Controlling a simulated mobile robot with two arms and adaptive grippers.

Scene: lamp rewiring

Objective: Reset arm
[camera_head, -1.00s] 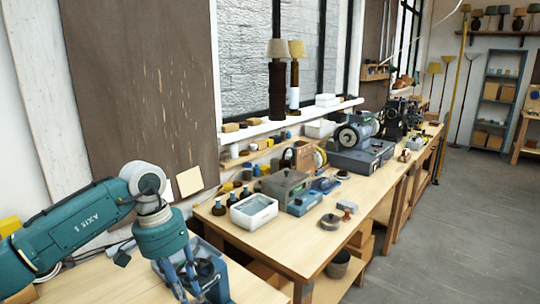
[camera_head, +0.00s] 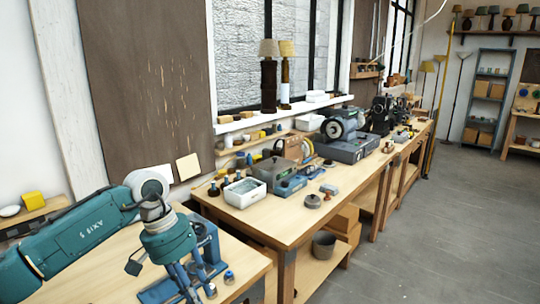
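My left arm comes in from the left, teal with grey joints. Its gripper (camera_head: 186,284) hangs at the bottom over the near wooden table (camera_head: 112,262), with its fingers pointing down. The fingertips are partly cut off by the lower edge, so I cannot tell how far apart they are or whether they hold anything. A blue metal device (camera_head: 206,243) stands on the table just behind and to the right of the gripper. My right arm and gripper are not in view.
Two small jars (camera_head: 229,277) stand right of the gripper. A workbench (camera_head: 285,222) further back carries a white tray (camera_head: 245,192), a grey-lidded box and machines. A bucket (camera_head: 324,244) sits on its lower shelf. The floor (camera_head: 440,225) at right is clear.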

